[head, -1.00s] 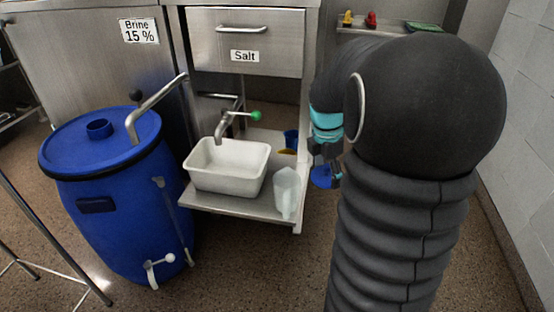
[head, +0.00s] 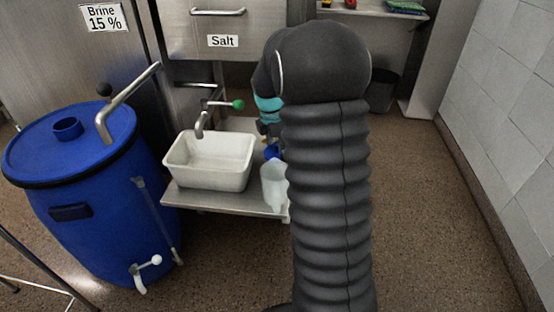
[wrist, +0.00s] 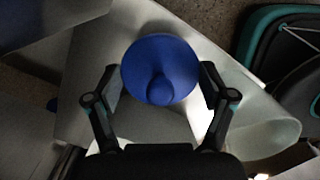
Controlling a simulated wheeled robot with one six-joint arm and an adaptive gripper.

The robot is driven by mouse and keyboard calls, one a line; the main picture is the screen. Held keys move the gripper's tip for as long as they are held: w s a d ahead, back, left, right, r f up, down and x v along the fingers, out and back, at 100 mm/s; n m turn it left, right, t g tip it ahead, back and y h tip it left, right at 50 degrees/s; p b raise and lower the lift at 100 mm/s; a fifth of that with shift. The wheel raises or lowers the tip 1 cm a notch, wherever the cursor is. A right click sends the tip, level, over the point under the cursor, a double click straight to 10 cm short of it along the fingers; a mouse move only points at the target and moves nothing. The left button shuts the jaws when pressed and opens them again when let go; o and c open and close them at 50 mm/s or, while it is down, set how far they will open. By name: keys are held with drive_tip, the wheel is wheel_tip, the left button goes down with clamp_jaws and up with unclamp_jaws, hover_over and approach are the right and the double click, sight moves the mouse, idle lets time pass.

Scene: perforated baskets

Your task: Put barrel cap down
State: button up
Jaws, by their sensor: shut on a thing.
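In the head view the cap (head: 272,151) shows as a small blue patch below the teal band of my wrist, behind the translucent jug. My arm hides most of my gripper there. The blue barrel (head: 95,210) stands at the left, its lid opening (head: 67,127) uncapped.
The translucent jug (head: 274,186) stands at the shelf's right front, close to my gripper. A white basin (head: 210,182) sits left of it, under a tap with a green knob (head: 239,104). A steel salt drawer (head: 190,43) is above. Open floor lies at the right.

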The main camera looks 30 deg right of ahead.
sight(276, 151)
drive_tip(key=shift+f+b, duration=0.4)
drive_tip(key=shift+f, duration=1.65)
drive_tip(key=shift+f, duration=0.15)
drive_tip(key=o, duration=1)
